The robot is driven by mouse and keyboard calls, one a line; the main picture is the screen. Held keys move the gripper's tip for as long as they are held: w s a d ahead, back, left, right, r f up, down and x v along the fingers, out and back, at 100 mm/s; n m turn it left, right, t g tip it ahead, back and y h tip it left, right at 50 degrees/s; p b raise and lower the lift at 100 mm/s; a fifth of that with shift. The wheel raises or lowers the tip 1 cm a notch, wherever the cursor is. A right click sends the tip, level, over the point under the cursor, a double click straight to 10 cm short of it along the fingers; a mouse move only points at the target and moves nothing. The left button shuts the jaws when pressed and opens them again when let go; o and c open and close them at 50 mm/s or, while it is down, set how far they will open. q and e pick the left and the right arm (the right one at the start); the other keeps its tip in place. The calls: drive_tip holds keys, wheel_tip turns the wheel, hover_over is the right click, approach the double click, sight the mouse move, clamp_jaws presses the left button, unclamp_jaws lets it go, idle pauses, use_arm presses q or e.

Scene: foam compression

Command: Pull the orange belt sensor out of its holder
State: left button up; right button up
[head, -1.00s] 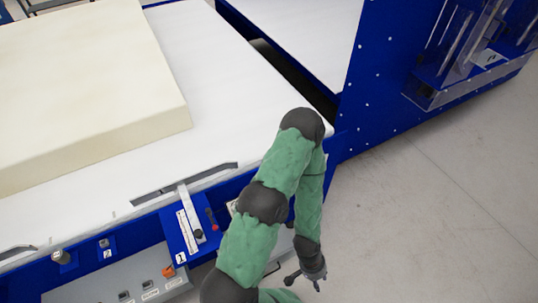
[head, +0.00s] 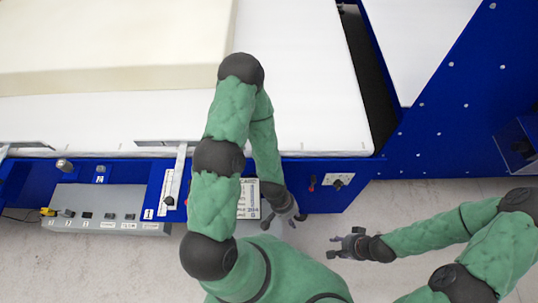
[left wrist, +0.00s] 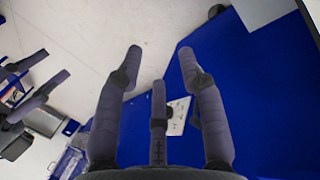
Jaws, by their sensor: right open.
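A small yellow-orange piece (head: 48,211) with a dark cable sits at the left end of the grey control box; I cannot tell whether it is the belt sensor, and no holder is clear. My left gripper (head: 283,222) hangs just past the front edge of the blue machine frame, far to the right of that piece. In the left wrist view its fingers (left wrist: 160,75) are spread and nothing is between them. My right gripper (head: 336,245) is open and empty over the floor, right of the left one.
The grey control box (head: 75,198) with several switches is on the machine's front. A white belt table (head: 310,100) carries a cream foam block (head: 110,45). The grey floor (head: 400,195) is open at right.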

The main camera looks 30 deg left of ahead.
use_arm(q)
drive_tip(key=shift+s+r, duration=0.1)
drive_tip(key=shift+s, duration=0.1)
drive_tip(key=o, duration=0.3)
drive_tip(key=w+a+r+m+b, duration=0.3)
drive_tip(key=w+a+r+m, duration=0.1)
drive_tip(key=w+r+m, duration=0.4)
drive_tip(key=w+a+r+m+y+b, duration=0.1)
drive_tip(key=a+r+m, duration=0.1)
drive_tip(key=a+r, duration=0.1)
drive_tip(key=w+a+r+m+y, duration=0.1)
drive_tip(key=a+r+m, duration=0.1)
drive_tip(key=a+r, duration=0.2)
drive_tip(key=w+a+r+m+y+b, duration=0.1)
drive_tip(key=a+r+m+y, duration=0.1)
drive_tip(key=a+r, duration=0.1)
drive_tip(key=shift+w+a+r+b, duration=0.15)
drive_tip(key=shift+a+r+b, duration=0.15)
drive_tip(key=shift+a+b, duration=0.05)
drive_tip(key=shift+f, duration=0.1)
